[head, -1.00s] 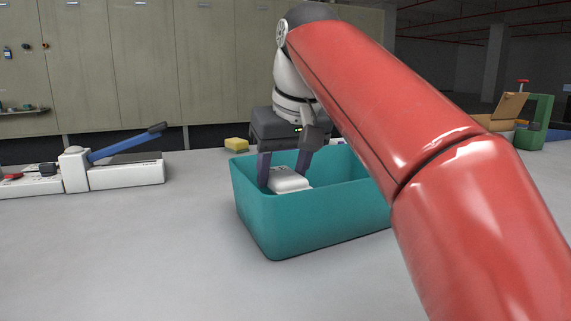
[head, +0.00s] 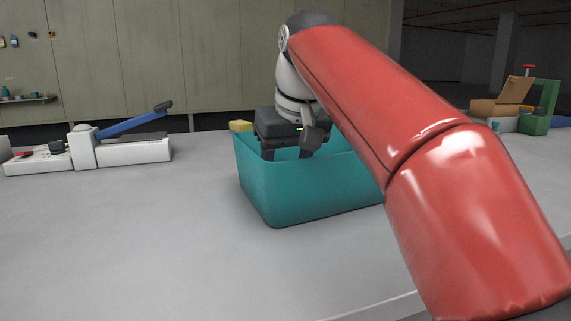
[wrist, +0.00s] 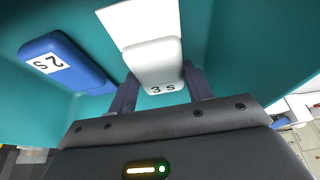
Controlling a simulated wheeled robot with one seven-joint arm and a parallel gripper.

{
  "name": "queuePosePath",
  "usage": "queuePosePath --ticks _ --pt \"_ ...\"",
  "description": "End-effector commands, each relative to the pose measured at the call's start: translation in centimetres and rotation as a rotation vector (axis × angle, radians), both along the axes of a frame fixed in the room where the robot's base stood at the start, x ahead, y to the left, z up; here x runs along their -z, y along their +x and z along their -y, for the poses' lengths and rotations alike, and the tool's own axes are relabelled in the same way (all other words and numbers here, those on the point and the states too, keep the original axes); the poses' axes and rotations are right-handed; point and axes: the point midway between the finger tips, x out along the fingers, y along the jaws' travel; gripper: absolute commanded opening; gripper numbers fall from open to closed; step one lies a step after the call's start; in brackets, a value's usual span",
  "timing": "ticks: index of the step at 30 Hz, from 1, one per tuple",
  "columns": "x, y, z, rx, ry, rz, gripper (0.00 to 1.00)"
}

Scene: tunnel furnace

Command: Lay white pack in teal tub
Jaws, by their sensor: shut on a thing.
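The teal tub (head: 310,192) stands on the grey worktop, partly hidden behind my arm in the head view. My gripper (head: 287,154) reaches down into it, with its fingertips hidden behind the tub's front wall. In the wrist view my gripper (wrist: 160,92) is shut on the white pack (wrist: 153,62), which bears the mark "3 S". The pack is inside the tub; I cannot tell whether it touches the floor. The head view hides the pack.
A yellow block (head: 241,126) is behind the tub. A white device with a blue lever (head: 135,122) stands at left. A green holder (head: 541,104) and open cardboard box (head: 505,98) are at right.

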Motion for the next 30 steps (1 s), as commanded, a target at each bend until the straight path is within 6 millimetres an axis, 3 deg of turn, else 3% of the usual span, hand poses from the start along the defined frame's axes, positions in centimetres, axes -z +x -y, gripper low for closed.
queuePosePath --ticks 30 --pt "0.24 -0.89 0.36 0.000 0.000 0.000 0.26"
